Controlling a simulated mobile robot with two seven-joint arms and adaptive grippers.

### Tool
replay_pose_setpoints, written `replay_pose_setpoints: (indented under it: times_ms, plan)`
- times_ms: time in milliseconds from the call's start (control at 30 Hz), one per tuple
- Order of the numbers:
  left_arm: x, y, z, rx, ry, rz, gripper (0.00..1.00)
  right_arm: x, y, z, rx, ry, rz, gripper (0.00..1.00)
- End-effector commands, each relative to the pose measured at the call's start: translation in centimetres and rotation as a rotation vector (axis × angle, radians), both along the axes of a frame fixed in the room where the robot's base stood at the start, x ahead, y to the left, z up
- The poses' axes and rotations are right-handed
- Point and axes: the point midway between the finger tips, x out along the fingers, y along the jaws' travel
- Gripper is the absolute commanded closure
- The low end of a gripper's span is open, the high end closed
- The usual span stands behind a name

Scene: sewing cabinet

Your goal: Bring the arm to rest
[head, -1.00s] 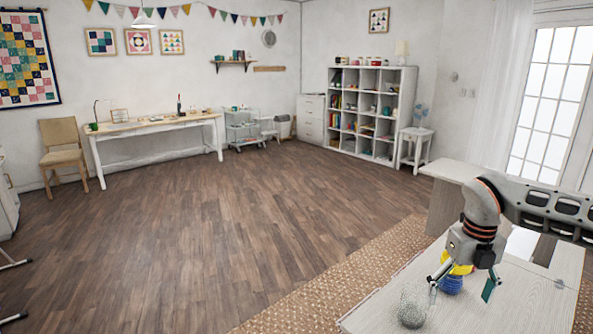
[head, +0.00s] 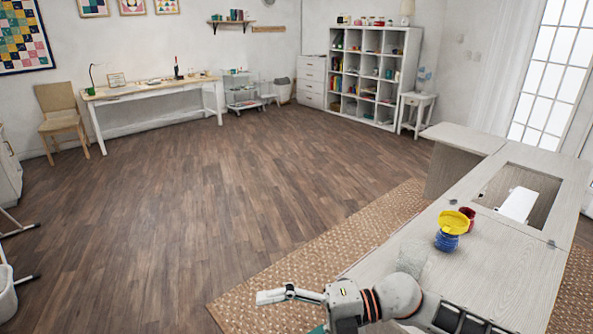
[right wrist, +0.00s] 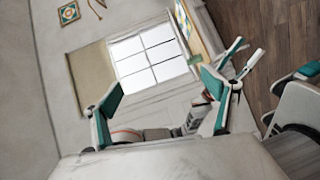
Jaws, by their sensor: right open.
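My right gripper (head: 272,296) reaches left past the front edge of the sewing cabinet (head: 490,270), above the woven rug. It is empty. In the right wrist view its two teal-padded fingers (right wrist: 162,90) stand wide apart with nothing between them. My right arm comes in from the bottom edge in the head view. I cannot make out my left gripper in the head view.
A blue item with a yellow top (head: 452,223), a red item (head: 467,213) and a pale speckled item (head: 411,257) stand on the cabinet, the last close to my arm. A recess holds a white piece (head: 517,204). The wood floor (head: 220,190) is clear.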

Motion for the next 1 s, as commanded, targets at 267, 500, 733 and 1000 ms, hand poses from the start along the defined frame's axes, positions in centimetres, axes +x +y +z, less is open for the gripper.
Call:
replay_pose_setpoints:
  times_ms: [267, 500, 733, 1000]
  plan:
    - [-0.1, 0.1, -0.2, 0.002, 0.004, 0.0, 0.6, 2.2, 0.5, 2.5, 0.382, 0.308, -0.375, 0.15]
    - [-0.1, 0.1, -0.2, 0.002, 0.003, 0.0, 0.6, 5.1, -5.7, -2.2, 0.558, 0.633, -0.785, 0.15]
    - [-0.1, 0.1, -0.1, 0.002, 0.001, -0.001, 0.6, 3.0, -14.5, -12.7, 0.588, 0.981, -1.204, 0.15]
    - [0.0, 0.1, 0.0, 0.002, 0.0, -0.001, 0.6, -5.4, -22.3, -23.7, 0.508, 1.307, -1.561, 0.15]
